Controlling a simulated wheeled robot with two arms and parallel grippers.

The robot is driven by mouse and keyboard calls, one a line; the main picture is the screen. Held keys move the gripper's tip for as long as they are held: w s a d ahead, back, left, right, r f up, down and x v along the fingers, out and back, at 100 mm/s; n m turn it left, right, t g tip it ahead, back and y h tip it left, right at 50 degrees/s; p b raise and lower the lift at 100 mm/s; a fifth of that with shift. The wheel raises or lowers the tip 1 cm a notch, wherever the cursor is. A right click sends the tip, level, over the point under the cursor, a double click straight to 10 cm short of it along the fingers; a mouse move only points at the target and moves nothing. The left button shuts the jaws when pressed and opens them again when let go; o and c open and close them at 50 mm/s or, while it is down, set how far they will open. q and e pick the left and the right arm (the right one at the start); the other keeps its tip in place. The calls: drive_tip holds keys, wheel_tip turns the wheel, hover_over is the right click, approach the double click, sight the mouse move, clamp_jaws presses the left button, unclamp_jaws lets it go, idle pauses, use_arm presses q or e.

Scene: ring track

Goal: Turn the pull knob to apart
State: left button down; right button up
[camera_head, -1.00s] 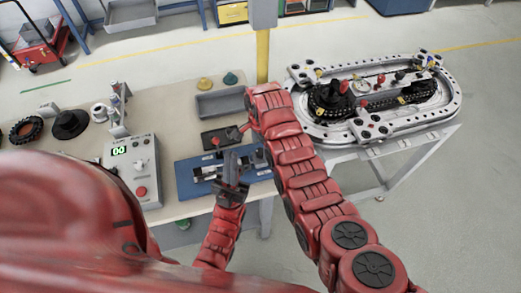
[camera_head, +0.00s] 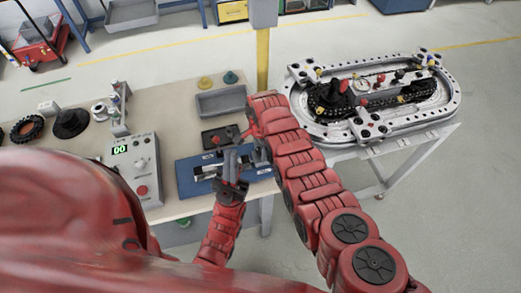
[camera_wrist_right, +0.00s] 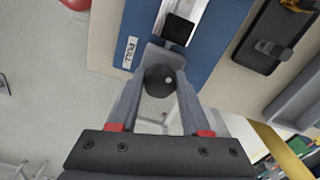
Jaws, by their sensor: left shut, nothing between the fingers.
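The blue board (camera_head: 188,182) lies on the bench in the head view, with a pale fixture on it. In the right wrist view its edge (camera_wrist_right: 218,38) carries a white PULL label (camera_wrist_right: 130,52). A dark round pull knob (camera_wrist_right: 160,81) is beside that edge, between the two fingers of my right gripper (camera_wrist_right: 160,75), which appear to touch it on both sides. In the head view my right arm hides most of that gripper. My left gripper (camera_head: 232,160) is shut and empty, over the board's middle.
A grey control box (camera_head: 143,165) with a green display and red button stands left of the board. A black tray (camera_head: 212,139) and grey bin (camera_head: 220,102) lie behind it. The oval ring track (camera_head: 440,115) stands on a separate table at right.

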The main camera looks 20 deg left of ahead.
clamp_jaws()
